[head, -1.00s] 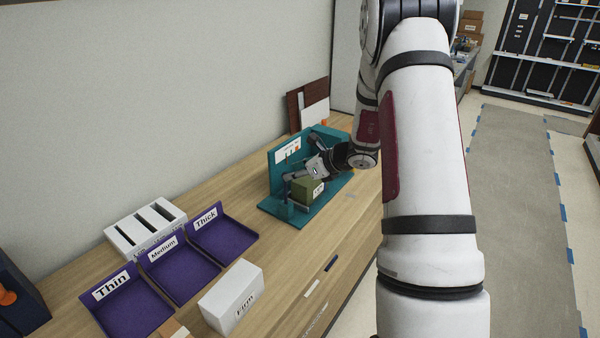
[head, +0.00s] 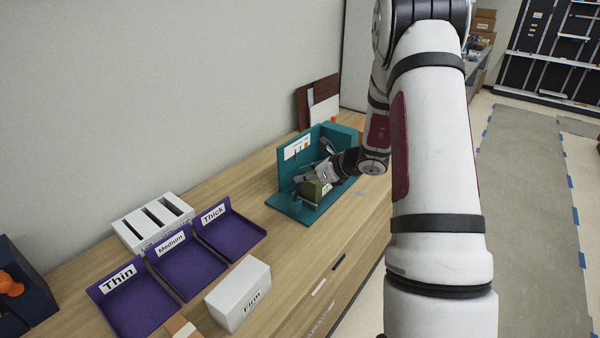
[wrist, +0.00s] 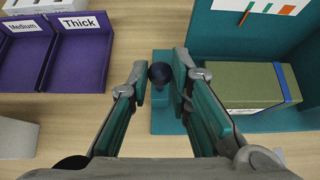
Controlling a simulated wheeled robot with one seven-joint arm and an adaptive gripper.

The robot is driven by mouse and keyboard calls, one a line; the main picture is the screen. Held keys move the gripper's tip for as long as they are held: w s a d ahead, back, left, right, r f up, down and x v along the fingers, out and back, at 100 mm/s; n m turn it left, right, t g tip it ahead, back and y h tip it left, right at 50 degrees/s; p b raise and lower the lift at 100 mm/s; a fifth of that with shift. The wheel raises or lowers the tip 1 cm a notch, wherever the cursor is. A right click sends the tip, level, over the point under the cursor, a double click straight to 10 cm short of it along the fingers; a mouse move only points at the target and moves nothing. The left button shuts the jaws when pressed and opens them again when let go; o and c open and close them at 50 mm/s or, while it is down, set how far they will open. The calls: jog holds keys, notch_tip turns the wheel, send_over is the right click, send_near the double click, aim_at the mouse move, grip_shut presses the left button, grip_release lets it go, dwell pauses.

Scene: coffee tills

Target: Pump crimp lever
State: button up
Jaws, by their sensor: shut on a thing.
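A teal fixture (head: 289,208) stands on the wooden counter, with a back wall and a white label. It also shows in the wrist view (wrist: 215,45). A dark round knob (wrist: 160,72), seemingly the lever's end, stands above the teal base in the wrist view. My gripper (wrist: 160,73) has one finger on each side of this knob and is shut on it. In the head view my gripper (head: 306,180) is at the fixture's near left part, and the lever is hidden or too small to tell. An olive-green block (head: 314,191) sits in the fixture, right of my fingers in the wrist view (wrist: 240,84).
Purple trays labelled Thin (head: 135,305), Medium (head: 187,272) and Thick (head: 236,238) line the counter on the left. A white slotted block (head: 150,220) is behind them. A white box marked Firm (head: 238,294) stands in front. Bare counter separates the Thick tray from the fixture.

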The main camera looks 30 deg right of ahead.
jog(key=shift+s+d+f, duration=0.15)
jog(key=shift+s, duration=0.25)
jog(key=shift+s+d+f, duration=0.15)
jog(key=shift+s, duration=0.3)
jog(key=shift+s+d+f, duration=0.3)
jog(key=shift+s+f, duration=0.35)
jog(key=shift+s, duration=0.15)
jog(key=shift+s+d+f, duration=0.3)
jog(key=shift+s+f, duration=0.3)
jog(key=shift+s, duration=0.15)
jog(key=shift+b, duration=0.3)
jog(key=shift+s+d+f, duration=0.15)
jog(key=shift+s+f, duration=0.2)
jog(key=shift+f, duration=0.05)
jog(key=shift+r, duration=0.1)
